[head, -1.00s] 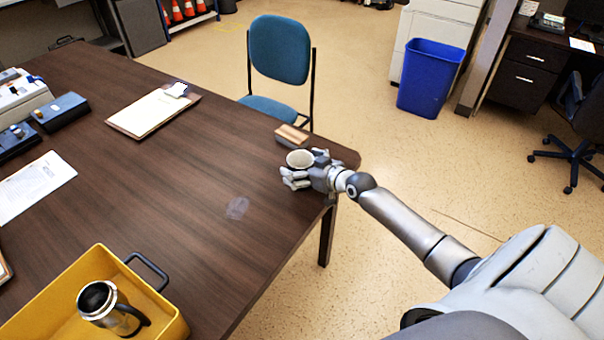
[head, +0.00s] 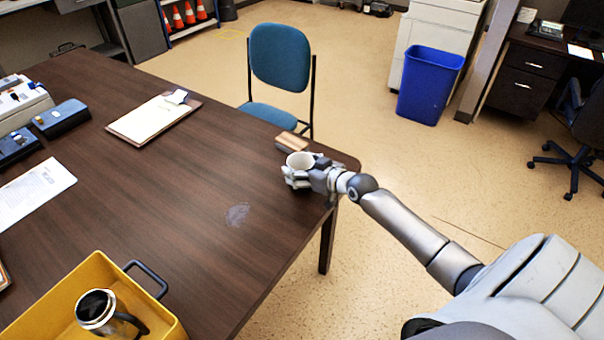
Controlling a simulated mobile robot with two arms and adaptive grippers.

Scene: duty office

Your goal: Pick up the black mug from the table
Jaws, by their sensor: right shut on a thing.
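A mug (head: 300,160) with a pale rim and inside stands upright at the table's right end. Its outer wall is mostly hidden by fingers, so I cannot tell whether it is black. My right gripper (head: 298,178) is shut on this mug, its fingers wrapped around the side. I cannot tell whether the mug touches the table (head: 200,200). My left gripper is not in view.
A small wood-topped block (head: 292,142) lies just behind the mug. A clipboard (head: 140,122) lies further left. A yellow bin (head: 50,300) at the front left holds a steel travel mug (head: 97,308). A blue chair (head: 279,55) stands behind the table. The table's middle is clear.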

